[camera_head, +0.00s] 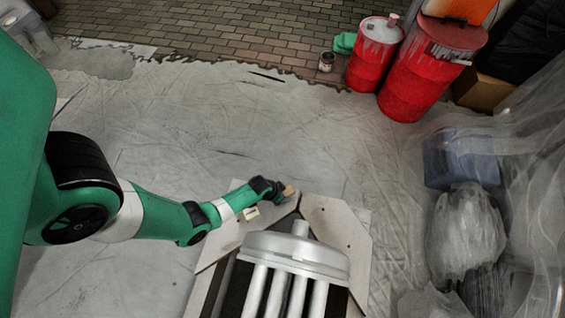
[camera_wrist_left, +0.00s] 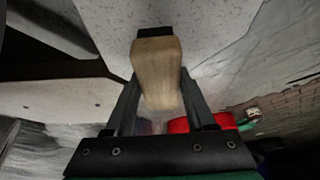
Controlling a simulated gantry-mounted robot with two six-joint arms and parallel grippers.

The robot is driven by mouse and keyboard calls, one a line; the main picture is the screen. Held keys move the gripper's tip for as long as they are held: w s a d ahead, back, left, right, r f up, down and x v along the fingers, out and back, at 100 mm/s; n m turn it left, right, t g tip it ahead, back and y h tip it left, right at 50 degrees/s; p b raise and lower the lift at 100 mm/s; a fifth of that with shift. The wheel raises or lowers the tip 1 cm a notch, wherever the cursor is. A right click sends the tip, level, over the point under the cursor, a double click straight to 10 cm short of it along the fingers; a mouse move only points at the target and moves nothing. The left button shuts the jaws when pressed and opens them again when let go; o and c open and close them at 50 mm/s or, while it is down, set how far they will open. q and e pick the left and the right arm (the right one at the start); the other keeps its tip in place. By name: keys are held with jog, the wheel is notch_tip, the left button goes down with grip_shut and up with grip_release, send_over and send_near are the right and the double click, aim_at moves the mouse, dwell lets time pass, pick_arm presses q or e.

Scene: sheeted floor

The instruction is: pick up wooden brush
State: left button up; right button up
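The wooden brush (camera_wrist_left: 157,75) has a pale brown wooden body and a dark end at the top of the left wrist view. In the head view the brush (camera_head: 290,190) shows small at the tip of my left arm, over the pale board. My left gripper (camera_wrist_left: 158,82) has one black finger on each side of the wooden body, and both appear to touch it. In the head view the left gripper (camera_head: 279,190) is partly hidden by its own wrist. I cannot tell whether the brush touches the board. My right gripper is in neither view.
Plastic-wrapped items (camera_head: 465,228) are at right. The sheeted floor (camera_head: 200,120) is mostly clear.

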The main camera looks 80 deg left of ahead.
pick_arm(q)
grip_shut()
notch_tip(320, 180, up, 11)
jog(key=p, duration=0.8)
jog(key=shift+f, duration=0.15)
jog(key=shift+f, duration=0.1)
